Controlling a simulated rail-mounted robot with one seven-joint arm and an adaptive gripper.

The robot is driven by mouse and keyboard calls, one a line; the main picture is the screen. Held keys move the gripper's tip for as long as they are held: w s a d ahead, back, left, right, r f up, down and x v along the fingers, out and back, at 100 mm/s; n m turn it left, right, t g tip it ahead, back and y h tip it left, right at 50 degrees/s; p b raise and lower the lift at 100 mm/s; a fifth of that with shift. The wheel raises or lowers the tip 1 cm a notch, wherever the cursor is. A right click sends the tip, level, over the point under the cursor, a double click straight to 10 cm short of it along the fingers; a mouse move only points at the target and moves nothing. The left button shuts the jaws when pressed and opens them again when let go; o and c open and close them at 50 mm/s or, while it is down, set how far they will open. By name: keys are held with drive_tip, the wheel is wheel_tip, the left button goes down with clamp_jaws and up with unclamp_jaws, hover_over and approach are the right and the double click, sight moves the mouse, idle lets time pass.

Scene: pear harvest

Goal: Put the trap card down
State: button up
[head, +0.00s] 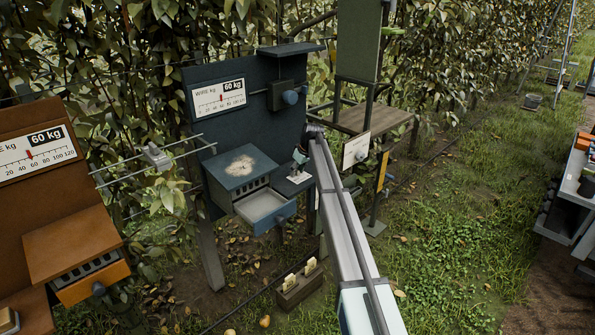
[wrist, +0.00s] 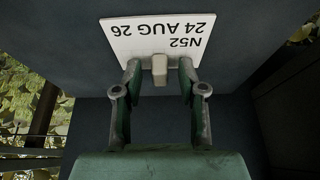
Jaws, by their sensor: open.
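The trap card (wrist: 155,38) is white and reads "N52 24 AUG 26", upside down in the wrist view. It lies against a dark blue-grey surface. A pale tab or grip (wrist: 160,70) at its edge sits between my fingertips, with a gap on each side. My gripper (wrist: 160,66) is open around that tab. In the head view my gripper (head: 301,158) is at the blue station's right side, just above a small white card (head: 299,177) that looks like the same one. The exact contact underneath is hidden.
The blue station (head: 252,118) has a pulled-out drawer (head: 264,208) left of my gripper and a dial reading 60 kg. An orange station (head: 78,240) stands at the left. A post with a white label (head: 356,150) is close on the right. Grass lies open further right.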

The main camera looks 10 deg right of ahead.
sight(305, 180)
drive_tip(key=b+v, duration=0.2)
drive_tip(key=v, duration=1)
drive_tip(key=shift+r, duration=0.2)
drive_tip(key=shift+w, duration=0.1)
